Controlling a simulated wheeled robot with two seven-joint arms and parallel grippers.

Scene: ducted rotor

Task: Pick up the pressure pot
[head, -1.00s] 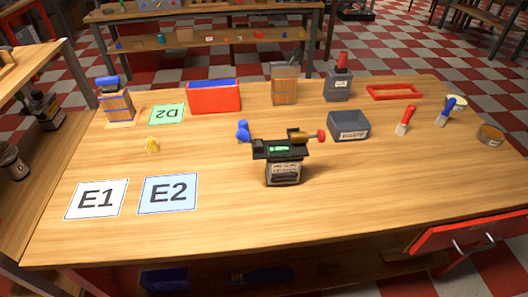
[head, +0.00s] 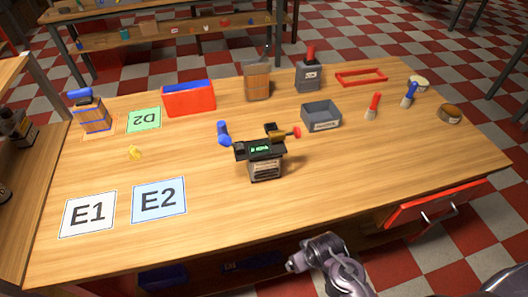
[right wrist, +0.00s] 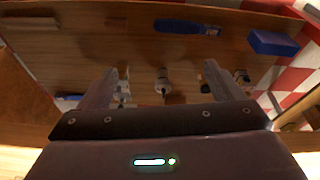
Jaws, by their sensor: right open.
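No readable label in the head view names the pressure pot, so I cannot tell for sure which thing it is. A dark grey canister with a red top and a pale label (head: 308,78) stands upright at the back of the workbench (head: 330,170). My right arm shows at the bottom of the head view, well in front of the canister. My right gripper (right wrist: 160,78) is open and empty in the right wrist view, facing a wooden surface with tools, and touches nothing that I can see. My left gripper is not in view.
A black device with a green display (head: 262,152) stands mid-bench. Nearby are a grey open bin (head: 321,117), a red-and-blue bin (head: 188,99), a wooden container (head: 257,82) and a red frame (head: 361,77). The front right of the benchtop is clear; a red drawer (head: 436,203) juts out below.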

